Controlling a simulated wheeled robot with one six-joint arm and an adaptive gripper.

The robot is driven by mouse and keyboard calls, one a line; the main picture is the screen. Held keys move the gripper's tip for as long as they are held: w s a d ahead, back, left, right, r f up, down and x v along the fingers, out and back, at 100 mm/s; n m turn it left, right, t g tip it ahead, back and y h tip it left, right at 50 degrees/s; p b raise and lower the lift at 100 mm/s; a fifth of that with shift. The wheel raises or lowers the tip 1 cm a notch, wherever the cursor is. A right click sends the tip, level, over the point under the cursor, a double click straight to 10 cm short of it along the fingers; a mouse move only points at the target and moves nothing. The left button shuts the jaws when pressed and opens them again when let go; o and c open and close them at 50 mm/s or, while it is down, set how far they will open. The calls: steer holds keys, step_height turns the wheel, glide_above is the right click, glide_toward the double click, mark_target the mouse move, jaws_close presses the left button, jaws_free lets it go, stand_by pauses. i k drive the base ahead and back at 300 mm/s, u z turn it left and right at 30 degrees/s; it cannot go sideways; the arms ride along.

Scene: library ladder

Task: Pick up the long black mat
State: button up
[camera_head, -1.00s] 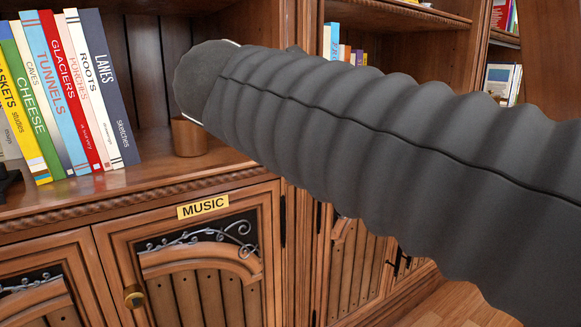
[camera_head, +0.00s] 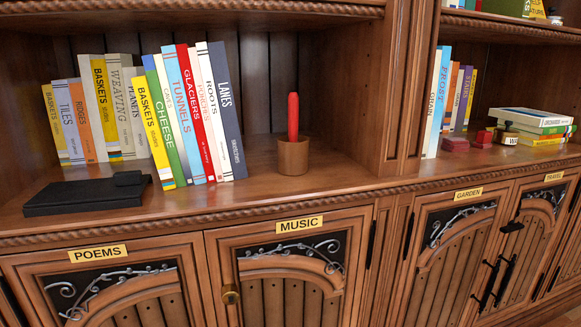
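A flat black rectangular thing (camera_head: 85,196) lies on the left part of the shelf, in front of the leaning books. A smaller black piece lies at its right end. It is the only flat, black, mat-like thing I see, but I cannot tell for sure that it is the long black mat. My gripper and arm are not in view now.
A row of books (camera_head: 190,115) leans behind the black thing and to its right. A copper cup (camera_head: 293,157) holds a red stick (camera_head: 293,116). The shelf's front edge is carved. More books (camera_head: 535,122) and red blocks (camera_head: 480,138) stand in the right bay, beyond an upright post.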

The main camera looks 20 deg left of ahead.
mark_target(123, 184)
steer(key=u, duration=2.05)
steer(key=k, duration=0.45)
steer(key=z, duration=1.1)
steer(key=i, duration=0.6)
steer(key=u, duration=0.75)
